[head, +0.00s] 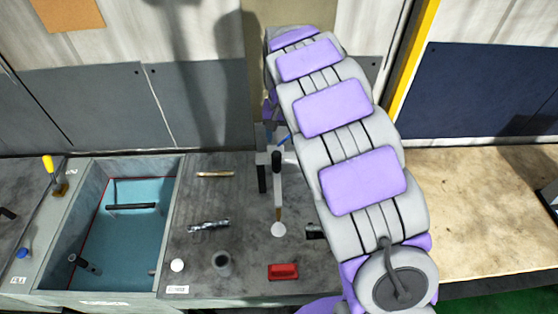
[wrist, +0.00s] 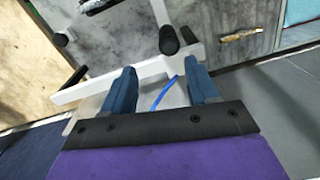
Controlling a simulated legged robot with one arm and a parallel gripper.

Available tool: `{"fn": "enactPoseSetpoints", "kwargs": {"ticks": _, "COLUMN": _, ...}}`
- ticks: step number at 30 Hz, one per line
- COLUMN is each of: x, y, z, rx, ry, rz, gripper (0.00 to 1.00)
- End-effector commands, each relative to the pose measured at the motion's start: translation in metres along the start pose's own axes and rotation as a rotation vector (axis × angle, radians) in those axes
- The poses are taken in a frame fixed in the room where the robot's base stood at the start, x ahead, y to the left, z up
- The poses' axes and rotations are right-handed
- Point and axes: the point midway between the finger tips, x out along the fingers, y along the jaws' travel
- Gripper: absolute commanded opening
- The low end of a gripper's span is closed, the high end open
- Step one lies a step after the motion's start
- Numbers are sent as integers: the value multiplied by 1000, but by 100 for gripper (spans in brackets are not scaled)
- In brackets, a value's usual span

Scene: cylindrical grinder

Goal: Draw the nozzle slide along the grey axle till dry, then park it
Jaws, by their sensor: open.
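A pale fixture (head: 264,158) with black round-ended handles stands at the back of the dark bench, left of my arm. In the wrist view it shows as a pale bar (wrist: 76,94) with a black knob (wrist: 168,40) and a thin blue line (wrist: 163,92). I cannot tell which part is the nozzle slide and which is the grey axle. My gripper (wrist: 160,75) is open, its two dark blue fingers apart over the pale fixture. I see no object clamped between them. In the head view the gripper is mostly hidden by my arm.
A tank of teal liquid (head: 139,244) is at left, with a black bar (head: 130,206) in it. A metal part (head: 209,225), grey cup (head: 222,265) and red block (head: 283,271) lie on the bench. The wooden tabletop (head: 480,200) at right is largely clear.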

Motion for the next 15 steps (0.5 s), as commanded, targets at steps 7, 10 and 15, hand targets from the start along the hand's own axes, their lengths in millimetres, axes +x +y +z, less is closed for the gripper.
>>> {"fn": "enactPoseSetpoints", "kwargs": {"ticks": 7, "x": 51, "y": -12, "z": 3, "rx": -3, "ry": -2, "rz": 12, "gripper": 59}}
{"fn": "enactPoseSetpoints", "kwargs": {"ticks": 10, "x": 71, "y": -12, "z": 3, "rx": -3, "ry": -2, "rz": 13, "gripper": 59}}
{"fn": "enactPoseSetpoints", "kwargs": {"ticks": 15, "x": 98, "y": -7, "z": 1, "rx": -2, "ry": 2, "rz": 6, "gripper": 59}}
